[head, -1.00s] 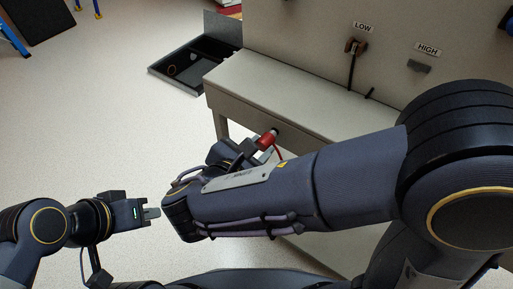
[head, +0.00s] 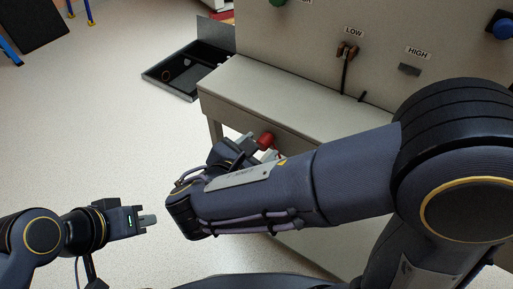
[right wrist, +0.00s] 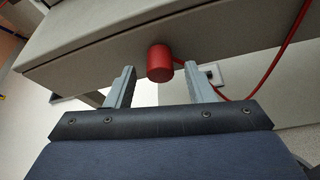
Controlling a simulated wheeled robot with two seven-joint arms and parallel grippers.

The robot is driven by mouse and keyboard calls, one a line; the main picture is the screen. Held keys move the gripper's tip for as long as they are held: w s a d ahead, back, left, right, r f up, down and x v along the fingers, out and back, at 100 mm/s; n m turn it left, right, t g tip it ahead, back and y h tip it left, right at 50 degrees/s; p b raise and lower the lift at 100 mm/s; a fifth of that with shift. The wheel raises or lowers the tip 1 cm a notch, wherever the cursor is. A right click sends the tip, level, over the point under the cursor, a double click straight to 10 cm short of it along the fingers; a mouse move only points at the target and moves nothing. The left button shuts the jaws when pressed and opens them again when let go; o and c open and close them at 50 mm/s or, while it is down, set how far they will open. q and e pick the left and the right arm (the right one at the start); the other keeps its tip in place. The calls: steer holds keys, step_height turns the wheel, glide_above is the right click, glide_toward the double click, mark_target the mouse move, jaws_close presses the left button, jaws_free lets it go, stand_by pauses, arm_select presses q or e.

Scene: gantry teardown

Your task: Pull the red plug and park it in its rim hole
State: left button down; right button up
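The red plug (right wrist: 160,63) sits against the front face of the bench ledge (right wrist: 110,50) in the right wrist view, with its red cable (right wrist: 270,68) running off to the right. It also shows in the head view (head: 266,140) at the ledge's front edge. The hole behind it is hidden. My right gripper (right wrist: 160,77) is open, one finger on each side of the plug's near end, with gaps visible on both sides. My left gripper (head: 148,219) is away from the bench, its fingers together and empty.
A plug with a dark cable (head: 347,52) is at the LOW label. A grey fitting (head: 409,69) is below HIGH. A blue knob (head: 499,24) is at the upper right. A black open tray (head: 185,75) lies left of the bench.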

steer(key=f+p+v, duration=0.1)
steer(key=p+v, duration=0.2)
steer(key=v, duration=0.8)
steer(key=shift+s+a+f, duration=0.15)
steer(key=shift+s+a, duration=0.25)
